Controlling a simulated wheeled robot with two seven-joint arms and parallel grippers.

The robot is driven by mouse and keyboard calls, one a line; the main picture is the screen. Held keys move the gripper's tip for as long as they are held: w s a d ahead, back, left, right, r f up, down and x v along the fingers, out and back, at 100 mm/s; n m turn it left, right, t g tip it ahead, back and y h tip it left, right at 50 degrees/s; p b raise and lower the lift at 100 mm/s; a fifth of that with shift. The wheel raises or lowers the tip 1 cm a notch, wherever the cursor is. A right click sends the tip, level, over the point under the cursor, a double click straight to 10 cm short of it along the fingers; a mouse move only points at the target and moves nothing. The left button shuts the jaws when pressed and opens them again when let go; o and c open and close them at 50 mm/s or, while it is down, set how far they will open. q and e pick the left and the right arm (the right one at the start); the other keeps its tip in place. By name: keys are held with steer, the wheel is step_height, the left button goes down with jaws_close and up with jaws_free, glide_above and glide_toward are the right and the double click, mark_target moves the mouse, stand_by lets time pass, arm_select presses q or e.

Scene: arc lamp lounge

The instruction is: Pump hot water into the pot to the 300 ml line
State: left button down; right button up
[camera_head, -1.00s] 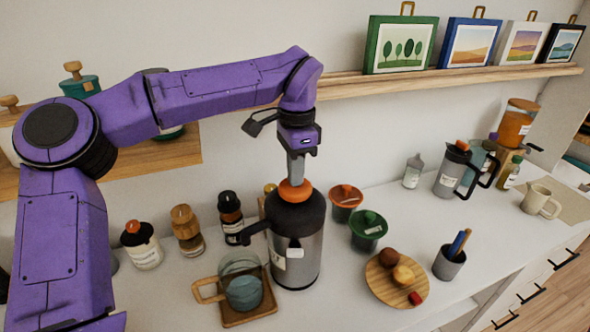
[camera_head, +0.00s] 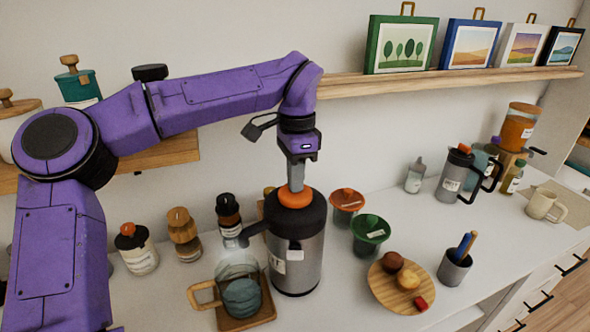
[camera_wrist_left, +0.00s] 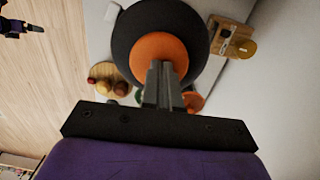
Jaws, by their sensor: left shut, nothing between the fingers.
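The pump flask (camera_head: 297,255) is a steel cylinder with a black top, an orange pump button (camera_head: 296,197) and a black spout pointing left. My left gripper (camera_head: 296,180) is shut and empty, pointing down with its fingertips on the button; the button also shows in the left wrist view (camera_wrist_left: 160,55). The glass pot (camera_head: 240,270) sits under the spout, with a wooden handle at left and a blue-grey lower part. Its 300 ml line cannot be read. In the wrist view a small dark and purple part, possibly my right gripper (camera_wrist_left: 18,26), shows at the upper left.
The pot stands on a wooden tray (camera_head: 262,316). Several bottles line the wall at left. A red cup (camera_head: 347,203), a green cup (camera_head: 370,232) and a wooden plate (camera_head: 383,292) stand right of the flask. A shelf (camera_head: 440,82) with framed pictures runs above.

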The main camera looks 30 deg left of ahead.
arm_select(q)
steer(key=shift+s+f, duration=0.1)
steer(key=shift+f, duration=0.15)
steer(key=r+p, duration=0.2)
steer(key=r, duration=0.1)
steer(key=r+p, duration=0.1)
steer(key=shift+w+r, duration=0.25)
steer(key=shift+r, duration=0.15)
step_height(320, 180, up, 10)
steer(key=shift+w+f, duration=0.15)
steer(key=shift+w, duration=0.05)
steer(key=shift+a, duration=0.1)
